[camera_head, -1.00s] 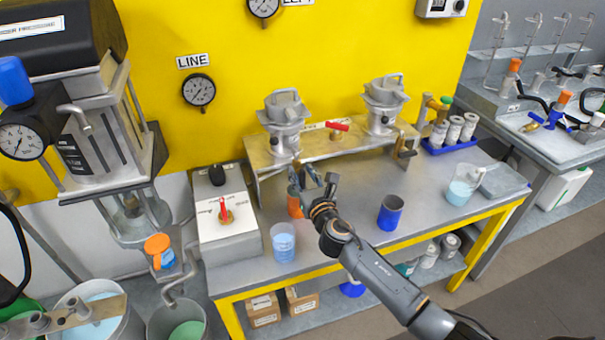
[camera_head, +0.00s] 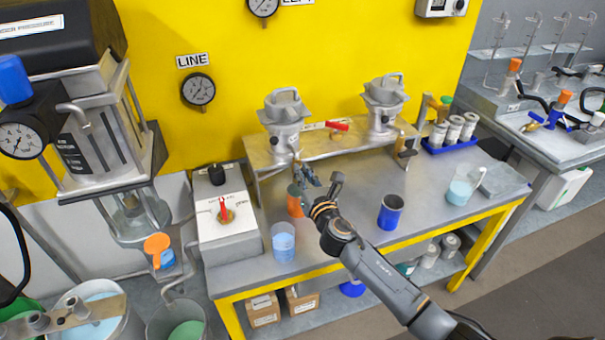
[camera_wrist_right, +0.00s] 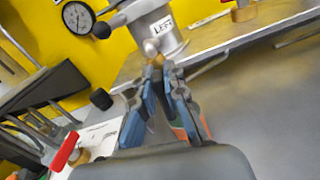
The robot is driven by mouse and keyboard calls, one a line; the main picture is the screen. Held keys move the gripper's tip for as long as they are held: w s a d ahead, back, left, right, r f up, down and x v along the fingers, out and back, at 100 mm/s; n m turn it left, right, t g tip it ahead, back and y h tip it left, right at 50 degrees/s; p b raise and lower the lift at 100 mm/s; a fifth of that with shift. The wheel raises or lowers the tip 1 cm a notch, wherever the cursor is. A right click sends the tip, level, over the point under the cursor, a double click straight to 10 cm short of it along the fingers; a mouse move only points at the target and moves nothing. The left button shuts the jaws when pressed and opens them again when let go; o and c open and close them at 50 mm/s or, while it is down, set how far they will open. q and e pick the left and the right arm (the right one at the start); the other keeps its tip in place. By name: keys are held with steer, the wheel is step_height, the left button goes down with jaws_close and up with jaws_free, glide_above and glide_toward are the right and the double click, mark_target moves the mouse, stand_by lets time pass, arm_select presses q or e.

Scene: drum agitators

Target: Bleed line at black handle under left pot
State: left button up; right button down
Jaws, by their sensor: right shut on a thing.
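The left pot (camera_head: 285,112) is a grey metal vessel on the raised steel shelf, and it also shows in the wrist view with a LEFT label (camera_wrist_right: 163,26). My right gripper (camera_head: 302,168) reaches in just under it. In the wrist view my right gripper (camera_wrist_right: 157,70) has its blue-grey fingertips closed together right below the pot, at a small brownish fitting. The black handle there is mostly hidden by the fingers. An orange cup (camera_head: 295,205) stands on the bench below the gripper. My left gripper is not in view.
A red lever (camera_head: 337,125) sits between the pots. A beaker of blue liquid (camera_head: 283,245) and a blue cup (camera_head: 390,212) stand nearby. A white box (camera_head: 223,220) with a red knob is at left.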

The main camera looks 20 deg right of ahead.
steer(key=m, duration=0.3)
steer(key=m+b, duration=0.1)
steer(key=shift+d+f, duration=0.25)
steer(key=shift+d, duration=0.05)
steer(key=m, duration=0.4)
steer(key=f+m+b, duration=0.1)
steer(key=m, duration=0.3)
steer(key=d+m, duration=0.1)
steer(key=m, duration=0.3)
steer(key=shift+f+b, duration=0.25)
steer(key=shift+b, duration=0.15)
steer(key=shift+m, duration=0.3)
steer(key=c, duration=1.4)
jaws_free()
